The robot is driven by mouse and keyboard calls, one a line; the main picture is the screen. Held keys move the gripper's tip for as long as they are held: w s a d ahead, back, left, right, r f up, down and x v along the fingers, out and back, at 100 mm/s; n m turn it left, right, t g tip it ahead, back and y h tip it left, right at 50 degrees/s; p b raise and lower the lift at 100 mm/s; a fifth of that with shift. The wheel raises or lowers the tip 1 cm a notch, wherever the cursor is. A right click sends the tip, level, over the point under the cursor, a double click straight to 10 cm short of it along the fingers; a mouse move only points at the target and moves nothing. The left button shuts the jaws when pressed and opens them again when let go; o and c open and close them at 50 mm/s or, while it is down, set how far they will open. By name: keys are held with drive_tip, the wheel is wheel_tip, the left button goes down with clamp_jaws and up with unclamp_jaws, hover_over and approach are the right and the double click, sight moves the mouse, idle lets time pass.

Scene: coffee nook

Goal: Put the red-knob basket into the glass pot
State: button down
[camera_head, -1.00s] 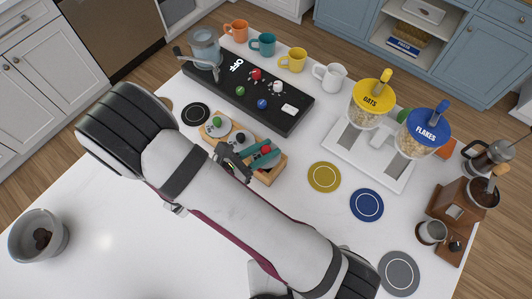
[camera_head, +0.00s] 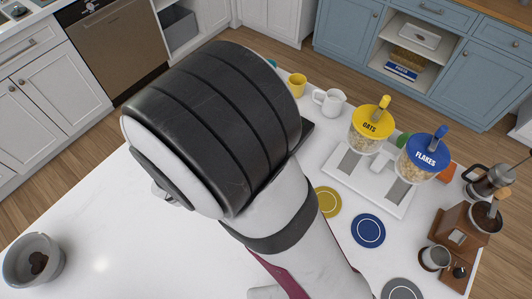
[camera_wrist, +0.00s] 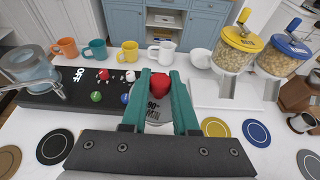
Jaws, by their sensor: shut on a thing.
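My gripper (camera_wrist: 161,90) has teal fingers. They are shut on the red knob (camera_wrist: 160,86) of the red-knob basket, in the middle of the wrist view. The basket's pale body (camera_wrist: 158,114), with dark lettering, shows between the fingers; its lower part is hidden. The glass pot (camera_wrist: 30,66) stands at the left of the wrist view, on the black stove (camera_wrist: 72,90) marked OFF. It is well to the left of my gripper and apart from it. In the head view my arm hides the gripper, the basket and the pot.
Orange, teal and yellow mugs (camera_wrist: 129,51) and a white jug (camera_wrist: 162,52) line the back. The oats jar (camera_head: 371,128) and flakes jar (camera_head: 422,155) stand at right. Yellow (camera_head: 328,202) and blue (camera_head: 368,230) coasters lie flat. A grey bowl (camera_head: 35,260) is at front left.

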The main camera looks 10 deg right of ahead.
drive_tip(key=w+d+r+n+t+y, duration=0.2)
drive_tip(key=w+r, duration=0.2)
drive_tip(key=r, duration=0.4)
drive_tip(key=w+d+r+n+t+y, duration=0.15)
drive_tip(key=w+r, duration=0.25)
drive_tip(key=r, duration=0.4)
drive_tip(key=w+a+r+n+y, duration=0.2)
drive_tip(key=w+a+r, duration=0.1)
drive_tip(key=w+r, duration=0.45)
drive_tip(key=w+a+f, duration=0.3)
drive_tip(key=w+a, duration=0.1)
drive_tip(key=w, duration=0.2)
drive_tip(key=w+a+f, duration=0.3)
drive_tip(key=w, duration=0.3)
drive_tip(key=w+a+f+h, duration=0.1)
drive_tip(key=w+a+f, duration=0.1)
drive_tip(key=f, duration=0.7)
drive_tip(key=w+a+f+m, duration=0.1)
drive_tip(key=w+a+f, duration=0.2)
drive_tip(key=f, duration=0.6)
drive_tip(key=shift+w+a+g+h, duration=0.15)
drive_tip(key=shift+a+g+h, duration=0.2)
drive_tip(key=shift+a, duration=0.8)
drive_tip(key=shift+m, duration=0.25)
drive_tip(key=shift+f, duration=3)
drive_tip(key=c, duration=0.6)
unclamp_jaws()
